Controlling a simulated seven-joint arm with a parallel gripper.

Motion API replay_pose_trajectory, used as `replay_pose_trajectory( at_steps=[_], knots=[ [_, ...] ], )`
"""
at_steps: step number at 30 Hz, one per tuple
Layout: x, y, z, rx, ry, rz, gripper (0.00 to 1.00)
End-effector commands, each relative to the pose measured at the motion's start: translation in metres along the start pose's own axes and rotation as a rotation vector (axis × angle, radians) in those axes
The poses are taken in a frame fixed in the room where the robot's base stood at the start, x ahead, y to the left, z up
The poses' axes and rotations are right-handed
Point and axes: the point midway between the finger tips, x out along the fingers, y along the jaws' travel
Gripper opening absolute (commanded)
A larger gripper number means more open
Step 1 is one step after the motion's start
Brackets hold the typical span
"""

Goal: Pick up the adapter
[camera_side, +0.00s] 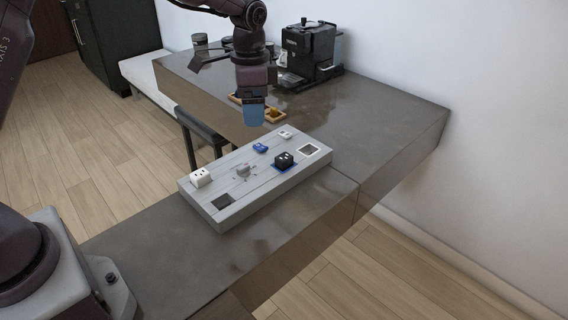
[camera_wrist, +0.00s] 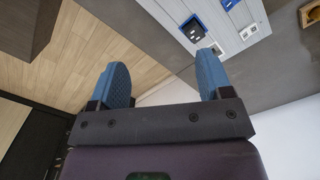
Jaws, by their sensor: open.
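A grey board (camera_side: 223,183) lies on the counter and carries several small pieces. A black block-shaped adapter (camera_side: 284,158) sits on a blue patch right of the board's middle; it also shows near the top of the wrist view (camera_wrist: 195,31). A white cube with dark slots (camera_side: 200,177) at the board's left end may also be an adapter; I cannot tell which one is meant. My gripper (camera_side: 252,118), with blue fingers, hangs above and behind the board, apart from it. In the wrist view my gripper (camera_wrist: 163,70) is open, with nothing between its fingers.
The board also holds a grey piece (camera_side: 243,170), a blue piece (camera_side: 260,147), a small white piece (camera_side: 285,134) and square recesses. A wooden tray (camera_side: 273,116) and a black coffee machine (camera_side: 309,52) stand behind. The counter in front of the board is clear.

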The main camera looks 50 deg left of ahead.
Motion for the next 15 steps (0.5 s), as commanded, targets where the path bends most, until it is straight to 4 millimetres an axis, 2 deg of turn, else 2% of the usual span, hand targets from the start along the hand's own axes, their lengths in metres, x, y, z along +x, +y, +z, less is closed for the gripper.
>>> replay_pose_trajectory(
  at_steps=[1, 3, 6, 8, 10, 15],
  knots=[
    [0.019, -0.011, -0.013, 0.074, -0.015, 0.015, 0.72],
    [0.039, -0.023, -0.027, 0.189, -0.024, 0.027, 0.72],
    [0.063, -0.040, -0.045, 0.365, -0.026, 0.037, 0.72],
    [0.072, -0.048, -0.055, 0.477, -0.021, 0.036, 0.72],
    [0.072, -0.057, -0.066, 0.604, -0.009, 0.024, 0.72],
    [0.049, -0.069, -0.079, 0.841, 0.016, -0.023, 0.72]
  ],
)
